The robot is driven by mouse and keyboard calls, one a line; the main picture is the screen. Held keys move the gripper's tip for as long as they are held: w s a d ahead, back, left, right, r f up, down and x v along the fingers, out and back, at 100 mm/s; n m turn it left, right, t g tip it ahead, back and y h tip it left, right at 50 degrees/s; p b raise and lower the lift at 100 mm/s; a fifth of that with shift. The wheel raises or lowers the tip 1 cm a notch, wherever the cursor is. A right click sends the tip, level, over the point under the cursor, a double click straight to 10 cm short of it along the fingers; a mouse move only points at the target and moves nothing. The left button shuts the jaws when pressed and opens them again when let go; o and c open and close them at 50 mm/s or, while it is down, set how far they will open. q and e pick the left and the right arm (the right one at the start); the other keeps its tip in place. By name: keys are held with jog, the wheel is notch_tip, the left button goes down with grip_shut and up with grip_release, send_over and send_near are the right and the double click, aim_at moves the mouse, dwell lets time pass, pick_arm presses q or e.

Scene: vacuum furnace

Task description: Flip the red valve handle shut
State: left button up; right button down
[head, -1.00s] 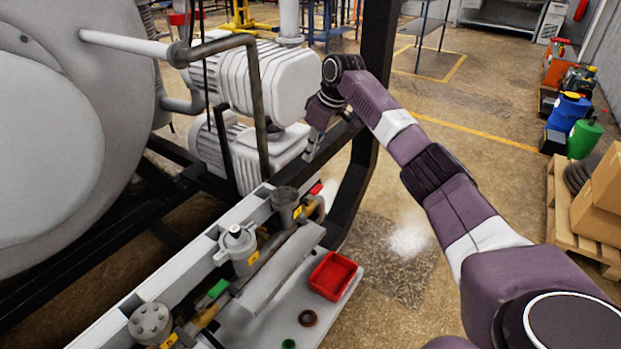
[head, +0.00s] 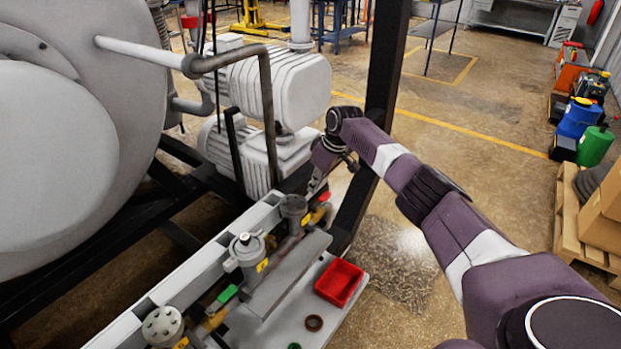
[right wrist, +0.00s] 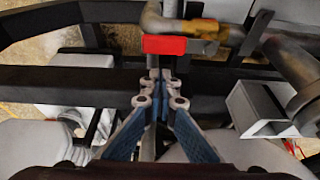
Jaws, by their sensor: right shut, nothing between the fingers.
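The red valve handle (head: 325,196) sits at the far end of the pipe and valve row. In the right wrist view the red handle (right wrist: 164,45) lies crosswise beside a yellow-brown pipe fitting (right wrist: 198,28). My right gripper (head: 316,184) is shut and empty, just above and left of the handle in the head view. In the right wrist view its closed fingertips (right wrist: 160,76) point at the handle from just below it; I cannot tell if they touch. My left gripper is not in view.
A black upright post (head: 384,90) stands right behind my right wrist. Grey valve bodies (head: 246,255), a green handle (head: 228,293) and a red bin (head: 339,281) are nearer. White pumps (head: 285,85) stand behind.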

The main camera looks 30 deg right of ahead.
jog(key=shift+s+d+p, duration=0.2)
jog(key=shift+s+p, duration=0.05)
jog(key=shift+s, duration=0.25)
jog(key=shift+s+d+p, duration=0.2)
jog(key=shift+s+p, duration=0.05)
jog(key=shift+s, duration=0.2)
